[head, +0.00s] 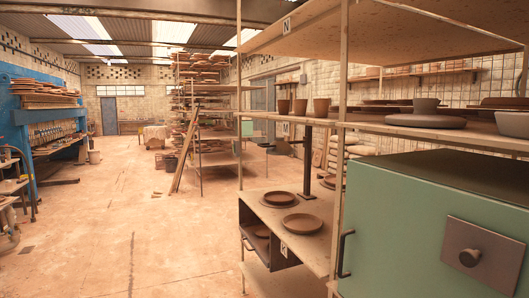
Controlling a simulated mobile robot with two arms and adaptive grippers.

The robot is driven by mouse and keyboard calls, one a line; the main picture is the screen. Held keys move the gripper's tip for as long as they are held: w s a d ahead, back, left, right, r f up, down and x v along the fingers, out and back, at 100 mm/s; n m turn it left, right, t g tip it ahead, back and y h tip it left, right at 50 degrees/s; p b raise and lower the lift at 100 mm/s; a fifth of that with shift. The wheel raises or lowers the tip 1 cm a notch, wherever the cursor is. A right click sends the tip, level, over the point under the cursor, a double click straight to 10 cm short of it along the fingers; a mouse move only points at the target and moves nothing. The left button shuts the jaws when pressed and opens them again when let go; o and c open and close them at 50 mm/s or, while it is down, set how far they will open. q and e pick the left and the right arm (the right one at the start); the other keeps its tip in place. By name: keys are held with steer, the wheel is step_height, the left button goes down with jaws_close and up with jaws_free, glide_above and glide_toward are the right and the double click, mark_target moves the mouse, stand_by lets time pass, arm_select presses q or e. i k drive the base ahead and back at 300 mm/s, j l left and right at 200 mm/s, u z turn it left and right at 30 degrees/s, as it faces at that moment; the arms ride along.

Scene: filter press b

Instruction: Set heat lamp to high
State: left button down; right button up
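I cannot surely pick out a heat lamp. A green box-like cabinet (400,215) fills the lower right, with a dark handle (345,254) on its left edge. A grey-brown plate (487,252) on its front carries a round dark knob (470,258). I see no readable setting marks around the knob. A dark upright post with a horizontal top arm (308,160) stands on the lower shelf left of the cabinet; what it is, I cannot tell. Neither of my grippers is in view.
Shelving (322,208) holds brown plates (301,223), cups (321,107) and grey dishes (426,121). A dark open-fronted box (262,243) hangs under the lower shelf. The floor (125,235) is open at left and centre. A blue rack (22,112) stands far left.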

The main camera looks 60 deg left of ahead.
mark_target(279, 147)
steer(key=u, duration=1.75)
steer(key=i+z, duration=0.1)
steer(key=z, duration=0.4)
steer(key=i+j+z, duration=0.7)
steer(key=j, duration=0.3)
steer(key=i+l, duration=0.05)
